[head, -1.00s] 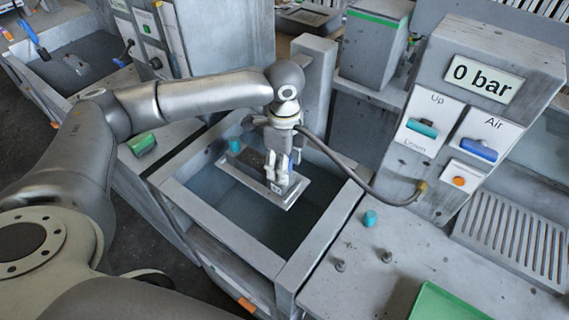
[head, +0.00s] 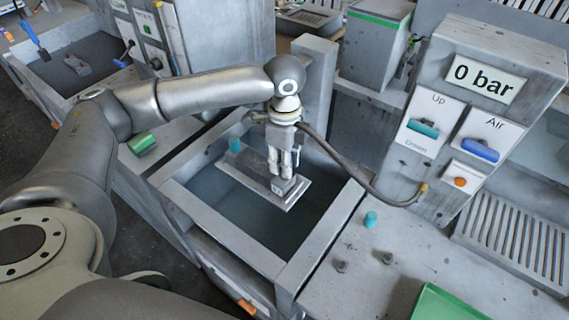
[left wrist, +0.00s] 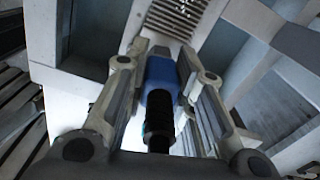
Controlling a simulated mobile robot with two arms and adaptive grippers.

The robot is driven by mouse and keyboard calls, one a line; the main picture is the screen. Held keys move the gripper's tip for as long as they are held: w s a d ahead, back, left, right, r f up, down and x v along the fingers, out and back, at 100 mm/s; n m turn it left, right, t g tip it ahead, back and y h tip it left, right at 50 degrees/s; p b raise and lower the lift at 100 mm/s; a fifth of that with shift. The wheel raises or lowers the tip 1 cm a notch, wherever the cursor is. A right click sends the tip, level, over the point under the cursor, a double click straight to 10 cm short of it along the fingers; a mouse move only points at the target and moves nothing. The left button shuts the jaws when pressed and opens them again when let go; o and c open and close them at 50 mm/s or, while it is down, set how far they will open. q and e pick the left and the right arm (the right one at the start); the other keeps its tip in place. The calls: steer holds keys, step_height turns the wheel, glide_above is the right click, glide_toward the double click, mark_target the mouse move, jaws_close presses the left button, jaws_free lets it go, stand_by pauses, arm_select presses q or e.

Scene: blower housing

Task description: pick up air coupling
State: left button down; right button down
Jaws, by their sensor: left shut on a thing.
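My left gripper (head: 282,172) points down over the metal plate in the open tank. In the left wrist view its two fingers (left wrist: 172,85) stand on both sides of a blue air coupling (left wrist: 160,75) with a black ribbed stem, and they are shut on it. In the head view the coupling is hidden by the fingers. A dark hose (head: 345,163) runs from the control panel (head: 470,120) to behind my left gripper. My right gripper is not in view.
A teal cap (head: 370,218) and two small grey knobs stand on the right bench. A green tray (head: 450,305) lies at the front. The panel reads 0 bar.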

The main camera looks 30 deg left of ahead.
arm_select(q)
step_height(320, 180, up, 3)
steer(key=shift+s+d+f+b, duration=0.1)
steer(key=shift+d+f+b, duration=0.1)
steer(key=shift+b, duration=0.2)
steer(key=s+d+r+b, duration=0.1)
steer(key=s+d+r, duration=0.4)
steer(key=s+r, duration=0.4)
steer(key=s, duration=0.3)
steer(key=shift+s+d+r+b, duration=0.2)
steer(key=shift+d+r+b, duration=0.05)
steer(key=shift+d+b, duration=0.15)
steer(key=shift+w, duration=0.1)
